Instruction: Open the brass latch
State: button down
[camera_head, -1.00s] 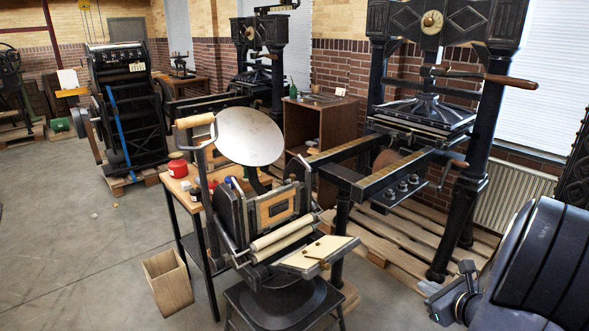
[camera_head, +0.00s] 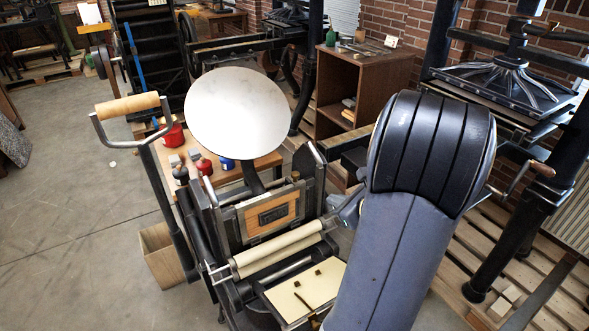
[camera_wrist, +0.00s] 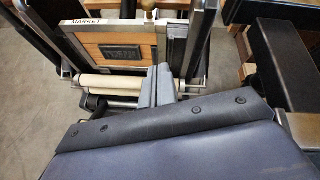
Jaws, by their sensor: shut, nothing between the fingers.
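The hand press holds a wood-edged frame (camera_head: 268,215) with a dark block in it. A small brass-coloured piece (camera_head: 295,176) at the frame's top right looks like the latch, but it is too small to tell its state. My gripper (camera_wrist: 160,84) is shut and empty, pointing at the lower right of the same frame (camera_wrist: 122,52). In the head view, my gripper (camera_head: 346,211) is partly hidden by my arm, just right of the frame and the rollers.
Pale rollers (camera_head: 278,250) lie across the press below the frame. A cream board (camera_head: 306,289) sits in front. A round metal disc (camera_head: 237,111) and a wooden-handled lever (camera_head: 127,107) rise at the left. A larger press (camera_head: 515,85) stands at the right.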

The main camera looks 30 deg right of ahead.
jog(key=shift+a, duration=0.1)
dwell(0.5)
jog(key=p, duration=0.2)
send_near(298, 182)
jog(key=x, duration=0.5)
jog(key=shift+w+d+f, duration=0.15)
jog(key=shift+d+f, duration=0.1)
jog(key=shift+f, duration=0.35)
jog(key=shift+w+a+r+p, duration=0.2)
jog(key=shift+w+r+p, duration=0.1)
jog(key=shift+w+r, duration=0.15)
jog(key=shift+f, duration=0.1)
